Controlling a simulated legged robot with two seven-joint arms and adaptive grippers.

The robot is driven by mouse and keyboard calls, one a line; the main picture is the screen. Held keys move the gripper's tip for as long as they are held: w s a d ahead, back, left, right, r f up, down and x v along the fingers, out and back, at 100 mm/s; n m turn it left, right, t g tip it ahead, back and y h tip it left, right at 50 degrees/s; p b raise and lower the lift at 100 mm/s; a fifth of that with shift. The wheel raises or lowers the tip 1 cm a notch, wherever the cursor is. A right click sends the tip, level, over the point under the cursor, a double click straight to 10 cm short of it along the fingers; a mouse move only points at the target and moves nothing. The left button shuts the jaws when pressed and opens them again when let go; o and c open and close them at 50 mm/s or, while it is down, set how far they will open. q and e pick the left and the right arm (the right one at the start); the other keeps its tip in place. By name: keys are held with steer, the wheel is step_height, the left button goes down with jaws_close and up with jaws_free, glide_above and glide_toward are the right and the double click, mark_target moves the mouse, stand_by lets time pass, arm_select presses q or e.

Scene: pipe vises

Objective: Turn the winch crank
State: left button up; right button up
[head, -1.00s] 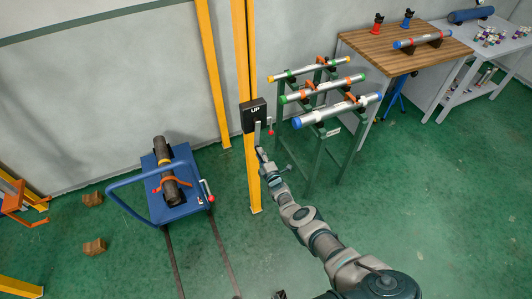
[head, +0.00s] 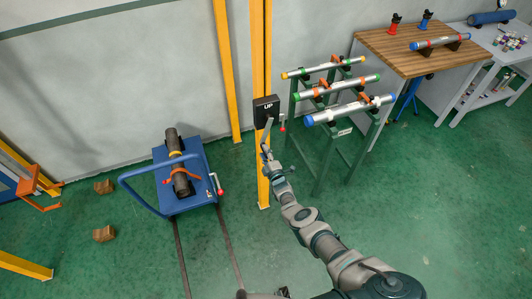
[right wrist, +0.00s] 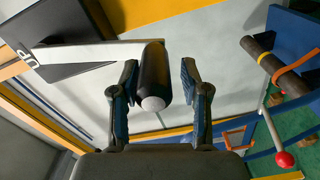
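The winch is a black box marked UP (head: 266,108) on a yellow post. Its pale crank arm (head: 267,131) hangs down from the box, slightly tilted. In the right wrist view the crank arm (right wrist: 95,54) runs from the box to a black crank handle (right wrist: 152,80) with a grey end. My right gripper (right wrist: 160,82) is open, with the handle between its two fingers and a clear gap on the right side. In the head view my right gripper (head: 267,154) is small, just below the box. Dark parts at the bottom edge may be my left gripper; its fingers are unclear.
A blue cart (head: 196,196) carrying a dark pipe stands left of the post. A green rack (head: 326,160) with three pipes stands close on the right. A wooden bench (head: 385,55) is behind it. Green floor is clear at right.

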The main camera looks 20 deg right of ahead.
steer(key=shift+r, duration=0.1)
steer(key=shift+s+d+f, duration=0.4)
steer(key=shift+s+f, duration=0.2)
steer(key=shift+s, duration=0.35)
steer(key=shift+s+r, duration=0.25)
steer(key=shift+s, duration=0.05)
steer(key=s, duration=0.9)
steer(key=shift+r, duration=0.3)
steer(key=shift+s+d, duration=0.1)
